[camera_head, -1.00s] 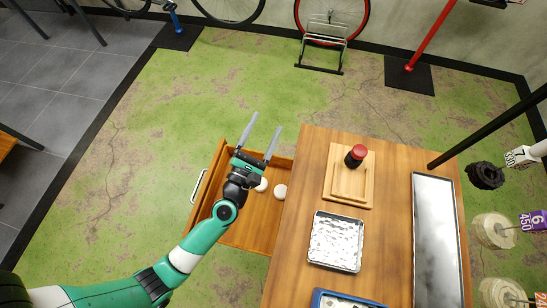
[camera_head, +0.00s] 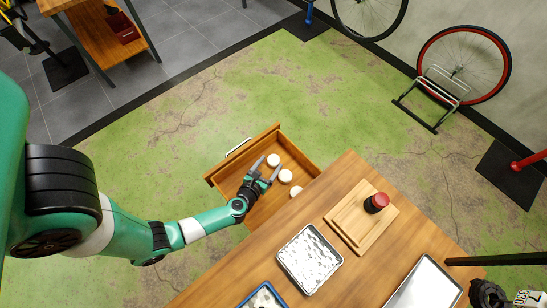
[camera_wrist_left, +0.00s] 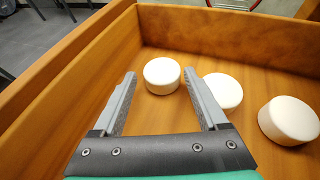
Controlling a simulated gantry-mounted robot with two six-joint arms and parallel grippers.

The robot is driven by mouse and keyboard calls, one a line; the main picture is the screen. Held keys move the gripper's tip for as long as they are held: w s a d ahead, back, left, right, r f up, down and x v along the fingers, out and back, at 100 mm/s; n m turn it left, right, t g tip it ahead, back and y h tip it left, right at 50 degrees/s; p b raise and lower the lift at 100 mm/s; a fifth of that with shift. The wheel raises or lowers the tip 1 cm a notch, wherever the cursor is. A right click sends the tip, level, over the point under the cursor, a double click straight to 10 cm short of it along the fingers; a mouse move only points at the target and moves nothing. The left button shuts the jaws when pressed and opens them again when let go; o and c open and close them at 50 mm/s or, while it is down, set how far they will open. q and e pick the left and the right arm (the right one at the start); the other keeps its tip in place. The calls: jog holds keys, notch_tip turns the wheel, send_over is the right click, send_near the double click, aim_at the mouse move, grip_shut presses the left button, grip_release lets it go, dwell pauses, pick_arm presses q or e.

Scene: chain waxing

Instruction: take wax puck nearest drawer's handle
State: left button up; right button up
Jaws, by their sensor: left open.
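The wooden drawer (camera_head: 262,134) stands open, with its pale handle (camera_head: 238,147) on the outer front panel. Several white round wax pucks lie in a row inside. The puck nearest the handle (camera_head: 273,160) lies beyond my left gripper (camera_head: 269,164); a middle puck (camera_head: 285,176) and a far puck (camera_head: 296,191) sit toward the table. In the left wrist view, the nearest puck (camera_wrist_left: 161,75) shows between the open fingers of my left gripper (camera_wrist_left: 160,80), not gripped. The middle puck (camera_wrist_left: 224,90) is partly behind the right finger, and the far puck (camera_wrist_left: 289,120) is further right.
The drawer walls (camera_wrist_left: 85,50) rise close to the left finger. The wooden table (camera_head: 270,250) holds a foil-like tray (camera_head: 309,258), a wooden board (camera_head: 348,218) with a red-capped jar (camera_head: 376,202), and a blue-rimmed tray (camera_head: 264,296). Free floor lies beyond the drawer.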

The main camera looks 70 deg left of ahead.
pick_arm(q)
jog(key=x, duration=0.3)
jog(key=shift+d, duration=0.1)
jog(key=shift+c, duration=0.2)
jog(key=shift+r, duration=0.15)
jog(key=c, duration=1.1)
